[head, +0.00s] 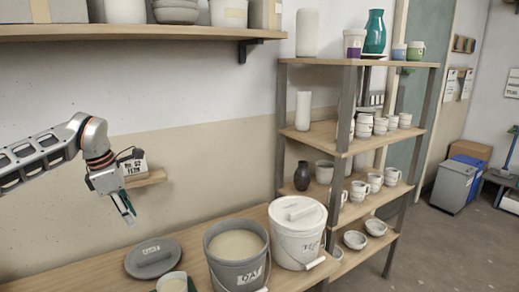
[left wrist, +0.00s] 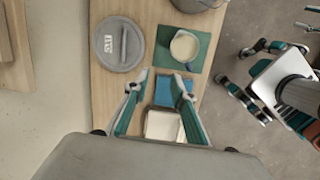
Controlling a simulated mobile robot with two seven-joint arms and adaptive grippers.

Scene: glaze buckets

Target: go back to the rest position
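My left gripper (head: 127,210) hangs in the air above the left part of the workbench, tilted downward. It also shows in the left wrist view (left wrist: 160,79), with its two fingers spread and nothing between them. Below it lie a round grey lid (head: 153,258) with a label and a cup of pale liquid (left wrist: 184,46) on a green mat (left wrist: 160,58). The lid also shows in the left wrist view (left wrist: 108,50).
An open grey bucket (head: 232,276) of pale glaze stands beside a lidded white bucket (head: 298,250). A blue cloth (left wrist: 172,88) and white tray (left wrist: 163,125) lie on the bench.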

